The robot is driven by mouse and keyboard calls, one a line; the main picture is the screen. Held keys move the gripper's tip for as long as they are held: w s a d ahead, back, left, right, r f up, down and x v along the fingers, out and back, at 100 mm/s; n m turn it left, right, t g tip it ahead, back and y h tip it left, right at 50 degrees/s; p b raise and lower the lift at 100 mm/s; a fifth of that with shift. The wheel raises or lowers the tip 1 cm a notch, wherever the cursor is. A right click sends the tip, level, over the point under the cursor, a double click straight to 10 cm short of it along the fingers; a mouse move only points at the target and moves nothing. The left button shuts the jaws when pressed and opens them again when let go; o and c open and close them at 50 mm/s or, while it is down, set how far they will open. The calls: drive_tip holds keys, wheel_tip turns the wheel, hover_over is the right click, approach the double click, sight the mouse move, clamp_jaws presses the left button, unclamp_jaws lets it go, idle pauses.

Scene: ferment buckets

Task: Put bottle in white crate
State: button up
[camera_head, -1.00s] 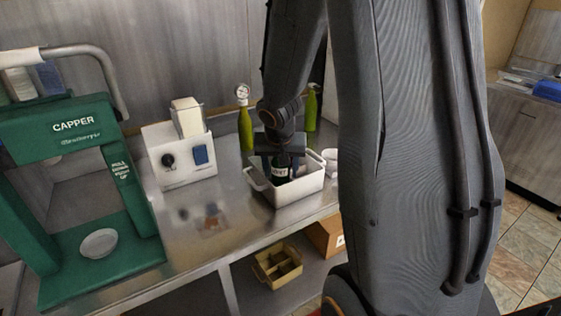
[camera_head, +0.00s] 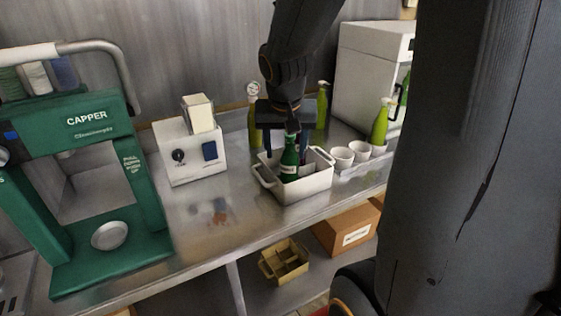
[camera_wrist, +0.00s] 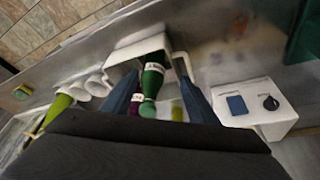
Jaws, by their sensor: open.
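A dark green bottle with a pale label (camera_head: 289,160) stands in the white crate (camera_head: 308,189) on the steel counter. My gripper (camera_head: 285,148) is above the crate, pointing down, with its fingers apart around the bottle's upper part. In the wrist view the green bottle (camera_wrist: 152,78) lies between the two blue-grey fingers of my gripper (camera_wrist: 158,88), with space on both sides. The white crate (camera_wrist: 128,52) shows behind the bottle in that view. The bottle's base is hidden by the crate wall.
A green capper (camera_head: 88,120) stands at the left, with a white control box (camera_head: 193,158) beside it. White cups (camera_head: 343,157) and a lime-green bottle (camera_head: 381,122) are right of the crate. A yellow divided box (camera_head: 284,262) and a cardboard box (camera_head: 345,232) sit on the lower shelf.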

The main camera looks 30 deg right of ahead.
drive_tip(key=s+a+f+n+g+y+b, duration=0.2)
drive_tip(key=s+a+f+n, duration=0.3)
drive_tip(key=s+a+f, duration=0.4)
drive_tip(key=shift+s+a+f+n, duration=0.3)
drive_tip(key=shift+s+a+f, duration=0.05)
drive_tip(key=shift+a, duration=0.55)
